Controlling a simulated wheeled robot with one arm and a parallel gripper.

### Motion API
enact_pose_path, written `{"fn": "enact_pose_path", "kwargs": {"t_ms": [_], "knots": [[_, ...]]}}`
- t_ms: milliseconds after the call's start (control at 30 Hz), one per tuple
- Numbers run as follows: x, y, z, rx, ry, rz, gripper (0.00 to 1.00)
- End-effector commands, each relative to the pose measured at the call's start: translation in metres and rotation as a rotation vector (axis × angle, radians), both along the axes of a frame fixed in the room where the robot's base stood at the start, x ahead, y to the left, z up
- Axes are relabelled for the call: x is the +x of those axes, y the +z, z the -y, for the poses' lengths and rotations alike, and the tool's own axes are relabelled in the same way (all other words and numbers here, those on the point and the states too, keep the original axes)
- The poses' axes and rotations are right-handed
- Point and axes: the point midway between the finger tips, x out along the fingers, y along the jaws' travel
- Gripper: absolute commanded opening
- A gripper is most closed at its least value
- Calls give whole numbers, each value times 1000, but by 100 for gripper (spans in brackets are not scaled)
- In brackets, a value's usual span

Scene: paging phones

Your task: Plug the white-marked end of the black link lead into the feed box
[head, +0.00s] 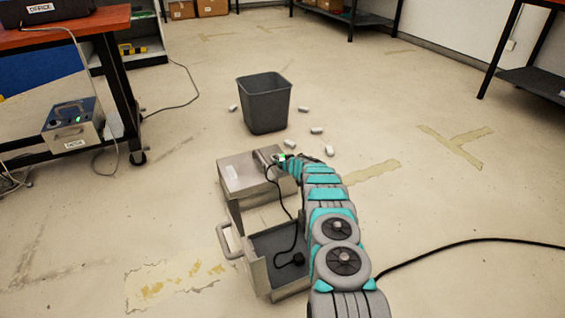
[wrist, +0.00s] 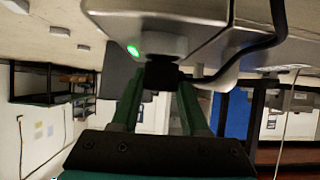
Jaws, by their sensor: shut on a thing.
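My gripper (head: 284,161) is at the right side of a grey metal box (head: 240,172) on the floor, which I take to be the feed box. In the wrist view my gripper (wrist: 160,84) is shut on a black plug (wrist: 162,72). The plug meets a grey socket block on the box (wrist: 160,14), beside a lit green lamp (wrist: 133,50). No gap shows, but how deep it sits is hidden. The black link lead (head: 292,222) hangs down into an open grey tray (head: 262,278), where a black end (head: 296,259) lies. I see no white mark.
A dark bin (head: 265,105) stands behind the box, with several small white pieces around it. A labelled device (head: 75,125) with a green light sits on a shelf at left. A black cable (head: 450,243) crosses the floor at right.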

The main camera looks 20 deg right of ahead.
Motion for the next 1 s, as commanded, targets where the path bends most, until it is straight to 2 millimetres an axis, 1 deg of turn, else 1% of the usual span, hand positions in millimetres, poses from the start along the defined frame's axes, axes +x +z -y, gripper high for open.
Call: {"fn": "enact_pose_path", "kwargs": {"t_ms": [367, 400, 700, 1000], "knots": [[0, -4, 0, 0, 0, 0, 0], [0, -4, 0, 0, 0, 0, 47], [0, -3, 0, 0, 0, 0, 79], [-1, -3, 0, 0, 1, 0, 79]]}}
